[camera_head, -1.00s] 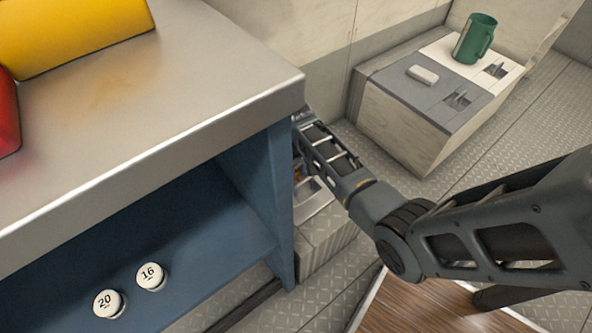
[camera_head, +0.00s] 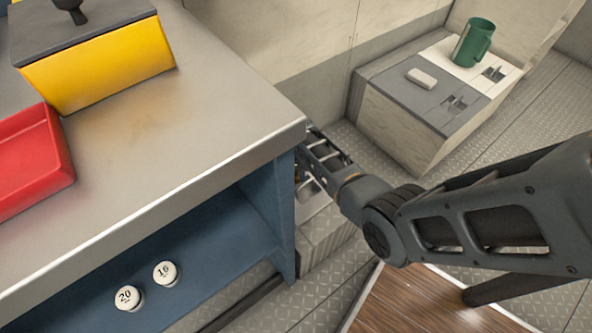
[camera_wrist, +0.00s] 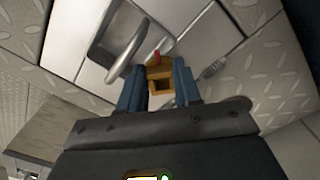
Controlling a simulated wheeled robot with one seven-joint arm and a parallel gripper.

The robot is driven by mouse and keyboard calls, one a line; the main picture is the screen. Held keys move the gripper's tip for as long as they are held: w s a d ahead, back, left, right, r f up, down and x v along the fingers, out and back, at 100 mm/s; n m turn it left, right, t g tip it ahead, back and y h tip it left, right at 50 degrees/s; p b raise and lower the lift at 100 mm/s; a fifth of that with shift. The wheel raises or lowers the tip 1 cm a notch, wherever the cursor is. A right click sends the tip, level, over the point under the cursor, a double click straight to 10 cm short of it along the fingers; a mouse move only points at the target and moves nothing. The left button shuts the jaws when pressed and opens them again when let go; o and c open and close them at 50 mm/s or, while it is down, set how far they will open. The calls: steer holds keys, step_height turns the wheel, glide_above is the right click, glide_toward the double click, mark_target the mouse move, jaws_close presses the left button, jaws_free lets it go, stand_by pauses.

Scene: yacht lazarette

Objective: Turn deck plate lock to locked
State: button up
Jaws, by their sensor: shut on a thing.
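The deck plate lock (camera_wrist: 160,72) is a small brass-yellow knob with a red pointer tip, in the upper middle of the wrist view. It sits on a pale metal plate (camera_wrist: 195,45), beside a recessed loop handle (camera_wrist: 128,58). My gripper (camera_wrist: 158,88) has its two blue fingers on either side of the knob and is shut on it. The red tip points toward the top of the wrist view. In the head view my arm reaches down behind the bench corner, and the bench hides the gripper and nearly all of the lock.
A steel-topped blue bench (camera_head: 190,130) stands close beside my arm. It bears a yellow box (camera_head: 100,75) and a red tray (camera_head: 30,165); round knobs marked 20 (camera_head: 128,298) and 16 (camera_head: 165,273) are below. A low locker (camera_head: 400,125) with a green mug (camera_head: 473,42) stands behind.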

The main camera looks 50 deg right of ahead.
steer(key=m, duration=0.2)
steer(key=m+p, duration=0.1)
steer(key=m, duration=0.2)
steer(key=shift+w+a+r+m+p, duration=0.1)
steer(key=shift+w+a+m+p, duration=0.05)
steer(key=shift+w+m+p, duration=0.4)
steer(key=shift+m+p, duration=0.1)
steer(key=shift+m, duration=1.85)
steer(key=o, duration=1)
steer(key=shift+o, duration=0.2)
steer(key=shift+r+p, duration=1.75)
steer(key=shift+r, duration=2.1)
